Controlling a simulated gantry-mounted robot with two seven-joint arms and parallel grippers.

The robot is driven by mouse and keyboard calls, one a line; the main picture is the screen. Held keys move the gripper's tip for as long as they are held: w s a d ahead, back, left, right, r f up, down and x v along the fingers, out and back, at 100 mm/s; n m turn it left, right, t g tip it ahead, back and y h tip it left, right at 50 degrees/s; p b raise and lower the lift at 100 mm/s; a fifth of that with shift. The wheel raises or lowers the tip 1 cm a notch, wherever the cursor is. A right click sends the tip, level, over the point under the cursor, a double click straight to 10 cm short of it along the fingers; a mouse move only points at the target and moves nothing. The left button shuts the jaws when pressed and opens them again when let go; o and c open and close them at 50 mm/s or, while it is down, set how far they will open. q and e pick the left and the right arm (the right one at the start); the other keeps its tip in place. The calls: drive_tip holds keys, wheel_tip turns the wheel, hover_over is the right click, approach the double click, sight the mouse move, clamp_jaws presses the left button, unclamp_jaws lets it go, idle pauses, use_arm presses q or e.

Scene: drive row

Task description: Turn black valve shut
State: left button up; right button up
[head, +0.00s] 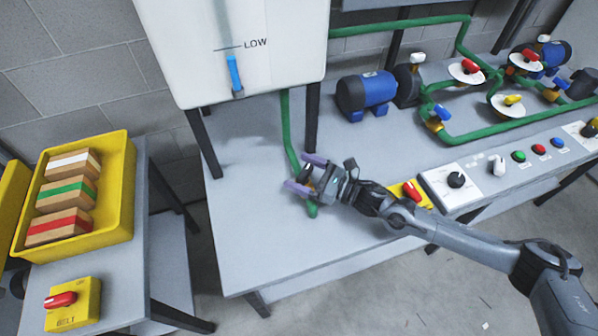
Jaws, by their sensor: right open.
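The black valve (306,171) sits low on the green pipe (287,130) that comes down from the white tank. It shows only in part, as a dark handle between my right gripper's fingers. My right gripper (304,175) is open, with its two purple-tipped fingers on either side of the black handle. Whether the fingers touch the handle I cannot tell. The pipe's green end shows just below the fingers. The handle's exact angle is hard to make out. My left gripper is not in view.
The white tank (235,85) marked LOW stands over the grey bench (265,235). Blue motors, green pipes and coloured valves fill the back right. A control panel (440,190) with a black knob lies behind my right forearm. A yellow tray (120,200) holds blocks at left.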

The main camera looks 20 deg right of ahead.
drive_tip(key=shift+w+a, duration=0.4)
drive_tip(key=shift+a, duration=0.05)
drive_tip(key=shift+c, duration=0.3)
drive_tip(key=c, duration=0.9)
